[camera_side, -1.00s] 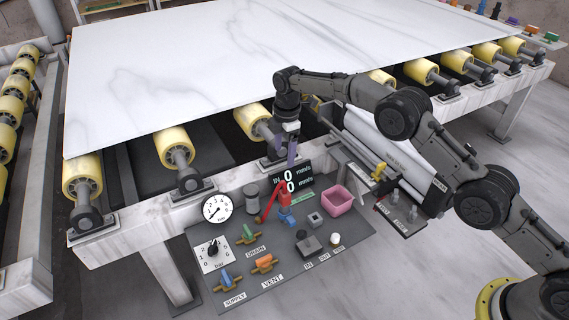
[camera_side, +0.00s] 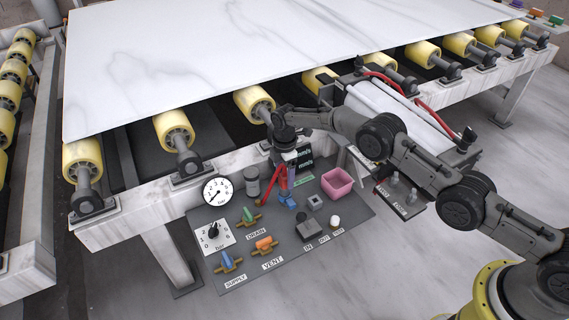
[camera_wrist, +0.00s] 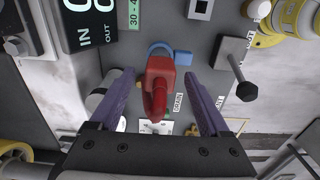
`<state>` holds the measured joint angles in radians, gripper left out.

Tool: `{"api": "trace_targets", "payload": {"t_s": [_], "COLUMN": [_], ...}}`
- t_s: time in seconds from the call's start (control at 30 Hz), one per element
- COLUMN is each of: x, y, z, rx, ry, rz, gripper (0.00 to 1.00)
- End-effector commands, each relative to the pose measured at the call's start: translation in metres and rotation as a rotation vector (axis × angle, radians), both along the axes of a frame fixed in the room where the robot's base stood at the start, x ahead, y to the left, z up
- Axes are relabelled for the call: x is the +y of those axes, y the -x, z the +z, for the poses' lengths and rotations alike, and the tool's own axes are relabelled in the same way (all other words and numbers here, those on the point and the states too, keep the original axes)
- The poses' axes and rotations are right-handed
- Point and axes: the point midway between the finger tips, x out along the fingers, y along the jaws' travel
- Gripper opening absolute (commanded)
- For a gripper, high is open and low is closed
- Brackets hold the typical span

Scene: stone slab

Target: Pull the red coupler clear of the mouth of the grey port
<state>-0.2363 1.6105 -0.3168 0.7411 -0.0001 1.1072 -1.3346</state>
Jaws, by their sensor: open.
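The red coupler (camera_wrist: 158,84) stands between my gripper's purple fingers in the wrist view, its near end toward the camera. My gripper (camera_wrist: 160,74) is open, with a visible gap on each side of the coupler. The coupler's far end meets a blue fitting (camera_wrist: 182,57). In the side view the coupler (camera_side: 284,183) is partly hidden by my gripper (camera_side: 291,165), above the blue fitting (camera_side: 288,201). A grey square port (camera_wrist: 200,8) with a dark mouth stands apart from the coupler; it also shows in the side view (camera_side: 314,201), and its mouth looks empty.
A pink bin (camera_side: 338,183) stands right of the grey port. A dark grey block with a lever (camera_wrist: 232,62) is close to the right finger. A grey cylinder (camera_side: 252,182), gauge (camera_side: 217,191) and several coloured valves are on the panel (camera_side: 290,262). The slab (camera_side: 250,60) lies behind.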

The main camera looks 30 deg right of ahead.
Motion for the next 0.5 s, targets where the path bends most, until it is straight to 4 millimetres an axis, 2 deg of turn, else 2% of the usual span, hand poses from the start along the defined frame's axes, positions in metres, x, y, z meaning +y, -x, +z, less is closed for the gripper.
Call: {"api": "trace_targets", "payload": {"t_s": [0.2,0.5], "x": [0.000,0.000], "y": [0.000,0.000], "z": [-0.018,-0.020], "rx": [-0.001,-0.001], "ry": [0.000,0.000], "rz": [0.000,0.000], "gripper": [0.80,0.80]}}
